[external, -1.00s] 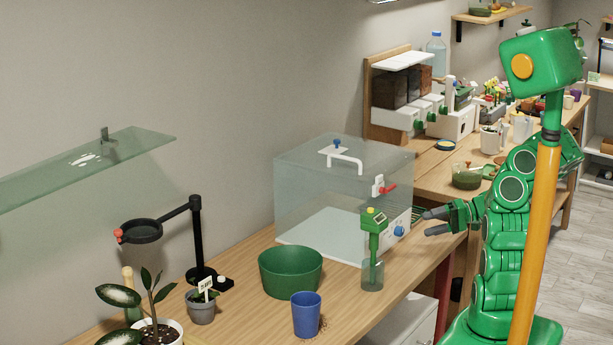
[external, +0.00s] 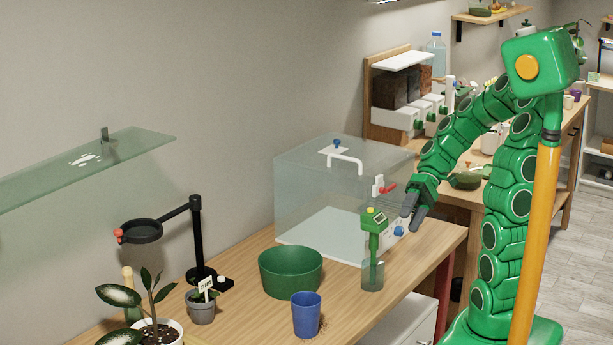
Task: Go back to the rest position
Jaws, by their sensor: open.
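My green arm bends up and over in the external view, with its base at the lower right. My gripper (external: 413,212) hangs at the arm's end with dark grey fingers pointing down. It is open, and I see nothing between the fingers. It appears just right of the green handheld meter (external: 375,222), which stands upright in a clear glass (external: 373,275) on the wooden bench. I cannot tell how far apart they are in depth.
A clear box (external: 310,195) with a white handle stands behind the meter. A green bowl (external: 290,272), a blue cup (external: 306,315), a magnifier stand (external: 197,240) and potted plants (external: 158,330) occupy the bench's left part. The floor (external: 570,240) at right is clear.

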